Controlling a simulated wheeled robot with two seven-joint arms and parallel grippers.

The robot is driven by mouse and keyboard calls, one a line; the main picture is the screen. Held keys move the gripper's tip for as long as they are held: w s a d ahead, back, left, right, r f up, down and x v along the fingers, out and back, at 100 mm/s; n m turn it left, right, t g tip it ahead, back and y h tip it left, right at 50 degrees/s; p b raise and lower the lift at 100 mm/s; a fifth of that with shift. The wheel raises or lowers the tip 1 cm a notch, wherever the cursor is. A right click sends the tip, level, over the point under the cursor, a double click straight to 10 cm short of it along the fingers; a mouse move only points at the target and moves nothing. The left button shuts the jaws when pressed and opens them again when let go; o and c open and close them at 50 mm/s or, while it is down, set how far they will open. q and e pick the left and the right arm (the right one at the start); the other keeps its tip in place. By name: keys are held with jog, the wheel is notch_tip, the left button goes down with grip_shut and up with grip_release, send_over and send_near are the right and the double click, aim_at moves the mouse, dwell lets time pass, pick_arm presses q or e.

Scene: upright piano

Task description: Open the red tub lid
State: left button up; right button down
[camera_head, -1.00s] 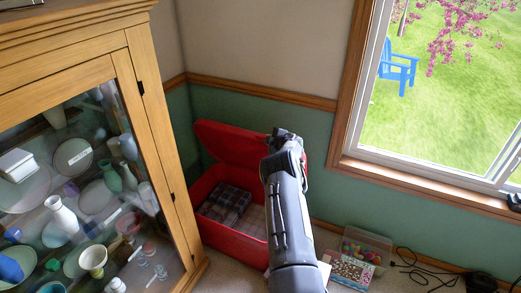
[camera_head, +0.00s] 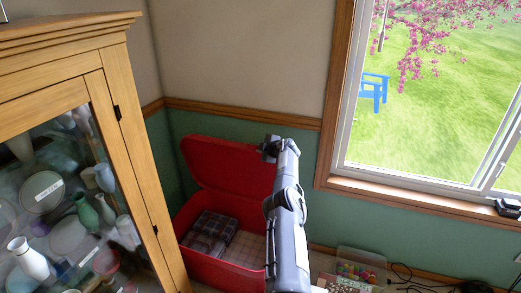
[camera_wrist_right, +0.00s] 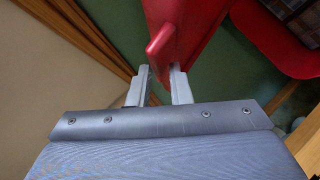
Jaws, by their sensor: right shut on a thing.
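The red tub (camera_head: 216,270) stands in the corner with its red lid (camera_head: 228,166) tilted up, leaning back toward the green wall. Dark plaid cloth (camera_head: 210,232) lies inside it. My right gripper (camera_head: 270,150) is at the lid's right upper edge. In the right wrist view, the red lid edge (camera_wrist_right: 172,40) runs between the two fingers of my right gripper (camera_wrist_right: 160,78), which is shut on it. The tub with the plaid cloth shows at the upper right there. My right arm hides part of the tub's right side. My left gripper is not in view.
A wooden glass-front cabinet (camera_head: 125,120) with vases and plates stands close on the left. A clear box of colourful items (camera_head: 358,270) and black cables (camera_head: 405,278) lie on the floor at the right. A wood-framed window (camera_head: 330,110) is above them.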

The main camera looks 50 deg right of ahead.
jog(key=c, duration=1.5)
grip_release()
jog(key=shift+f, duration=0.1)
jog(key=v, duration=0.7)
jog(key=shift+s+r, duration=0.2)
jog(key=shift+s, duration=0.1)
jog(key=shift+a, duration=0.15)
